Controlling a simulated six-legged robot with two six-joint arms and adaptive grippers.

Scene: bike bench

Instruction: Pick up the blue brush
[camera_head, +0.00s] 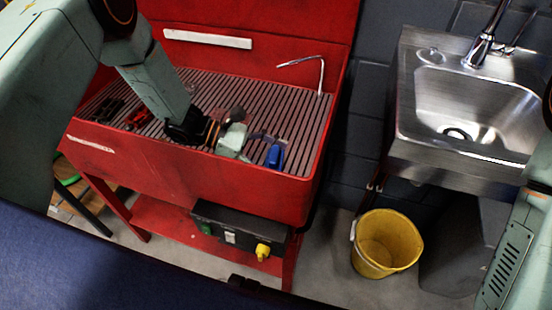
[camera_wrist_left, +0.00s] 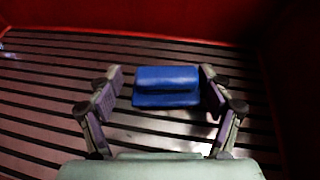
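The blue brush (camera_head: 275,156) lies on the slatted floor of the red wash bench, near its front right corner. My left gripper (camera_head: 266,144) reaches in from the left, right beside the brush. In the left wrist view the brush (camera_wrist_left: 166,84) is a blue block lying crosswise between the two spread fingers of my left gripper (camera_wrist_left: 162,88). The fingers stand at its two ends, open. I cannot tell whether either finger touches it. My right gripper is out of view; only part of my right arm shows at the right edge.
The red bench (camera_head: 180,172) has raised walls around its slats. A thin curved spout (camera_head: 321,75) rises at its back right. A red item (camera_head: 140,117) and a black item (camera_head: 108,110) lie at its left. A steel sink (camera_head: 470,100) and yellow bucket (camera_head: 385,243) are at right.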

